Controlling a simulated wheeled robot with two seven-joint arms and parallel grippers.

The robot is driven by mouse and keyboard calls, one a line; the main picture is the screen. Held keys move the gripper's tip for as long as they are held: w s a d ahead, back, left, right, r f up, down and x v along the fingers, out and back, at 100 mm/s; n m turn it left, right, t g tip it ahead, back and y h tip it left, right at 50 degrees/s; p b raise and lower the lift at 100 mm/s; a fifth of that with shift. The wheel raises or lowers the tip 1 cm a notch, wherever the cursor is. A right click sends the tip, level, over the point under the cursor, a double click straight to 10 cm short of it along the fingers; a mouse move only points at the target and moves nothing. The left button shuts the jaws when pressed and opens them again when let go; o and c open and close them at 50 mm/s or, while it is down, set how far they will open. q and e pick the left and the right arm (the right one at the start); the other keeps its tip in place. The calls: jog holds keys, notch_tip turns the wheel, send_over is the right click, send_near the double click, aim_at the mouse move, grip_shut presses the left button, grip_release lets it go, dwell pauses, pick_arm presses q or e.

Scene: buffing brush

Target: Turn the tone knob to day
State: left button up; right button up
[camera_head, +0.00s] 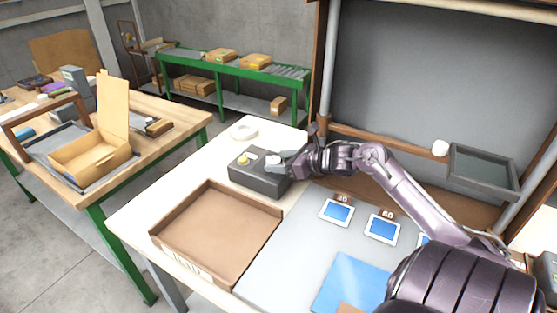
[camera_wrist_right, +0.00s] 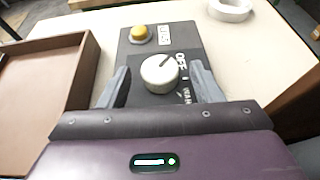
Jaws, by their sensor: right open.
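The tone knob (camera_wrist_right: 160,73) is a round pale dial with a dark pointer line, on top of a dark control box (camera_head: 257,182). The pointer aims up and right, towards the "OFF" lettering. More lettering lies right of the knob, partly hidden by a finger. A yellow button (camera_wrist_right: 139,34) sits on the same box, beside a small white label. My right gripper (camera_wrist_right: 160,85) is open, with one finger on each side of the knob; I cannot tell whether they touch it. In the head view my right gripper (camera_head: 284,164) is over the right end of the box. My left gripper is not in view.
A brown tray (camera_head: 176,229) lies in front of the box. A white tape ring (camera_head: 244,131) lies behind it. Small blue-screened cards (camera_head: 337,212) and a blue sheet (camera_head: 350,283) lie on the grey mat to the right. A wooden upright (camera_head: 321,65) stands behind my right arm.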

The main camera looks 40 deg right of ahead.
jog(key=shift+w+a+f, duration=0.15)
jog(key=shift+w, duration=0.25)
jog(key=c, duration=1)
